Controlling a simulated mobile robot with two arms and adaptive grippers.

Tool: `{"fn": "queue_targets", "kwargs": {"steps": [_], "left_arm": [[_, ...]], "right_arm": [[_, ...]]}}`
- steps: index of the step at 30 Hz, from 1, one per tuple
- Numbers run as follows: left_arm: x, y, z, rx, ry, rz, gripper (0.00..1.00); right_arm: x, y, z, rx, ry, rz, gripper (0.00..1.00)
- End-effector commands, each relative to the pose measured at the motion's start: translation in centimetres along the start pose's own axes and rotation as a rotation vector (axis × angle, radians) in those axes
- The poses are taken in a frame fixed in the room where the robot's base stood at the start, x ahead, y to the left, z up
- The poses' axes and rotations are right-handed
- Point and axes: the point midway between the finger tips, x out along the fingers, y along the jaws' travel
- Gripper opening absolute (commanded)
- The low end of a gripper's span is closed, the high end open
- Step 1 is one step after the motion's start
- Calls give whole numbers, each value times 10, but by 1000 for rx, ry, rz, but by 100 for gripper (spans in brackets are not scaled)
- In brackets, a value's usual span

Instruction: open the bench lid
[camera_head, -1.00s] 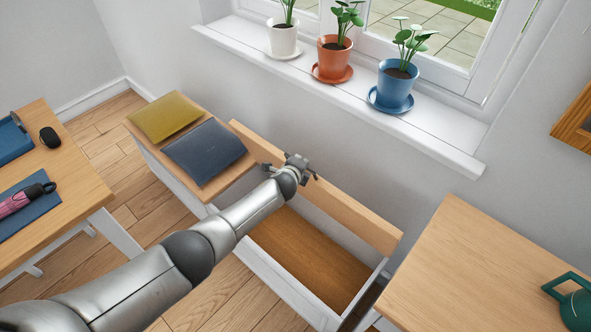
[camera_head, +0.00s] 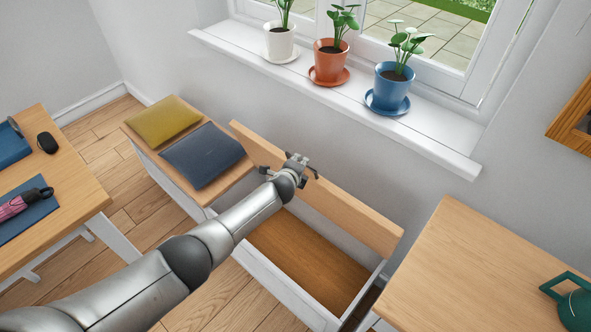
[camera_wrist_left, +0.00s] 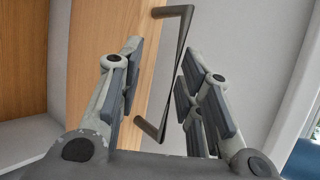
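The bench lid (camera_head: 350,212) is a light wood panel standing raised on edge along the wall side of the bench. The bench box (camera_head: 272,275) below it is uncovered, and its empty brown floor shows. My left gripper (camera_head: 300,167) is at the lid's upper part. In the left wrist view, the lid (camera_wrist_left: 151,60) shows its wood face and a dark bar handle (camera_wrist_left: 184,38). My left gripper's fingers (camera_wrist_left: 160,88) are spread apart, with the handle in the gap between them. The fingers do not close on it. My right gripper is not in view.
Yellow (camera_head: 164,122) and blue (camera_head: 202,155) cushions lie on the bench's fixed left part. Potted plants stand on the windowsill (camera_head: 330,90) above. A desk (camera_head: 70,190) is at left and a table (camera_head: 470,270) with a teal kettle (camera_head: 574,305) at right.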

Motion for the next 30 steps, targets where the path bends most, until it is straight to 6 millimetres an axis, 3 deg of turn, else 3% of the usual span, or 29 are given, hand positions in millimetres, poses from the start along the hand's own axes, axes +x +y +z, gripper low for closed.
{"fn": "queue_targets", "kwargs": {"steps": [14,30], "left_arm": [[-33,2,0,0,1,1,32],[-96,0,-2,1,3,-2,32]], "right_arm": [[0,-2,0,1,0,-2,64],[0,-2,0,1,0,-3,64]]}}
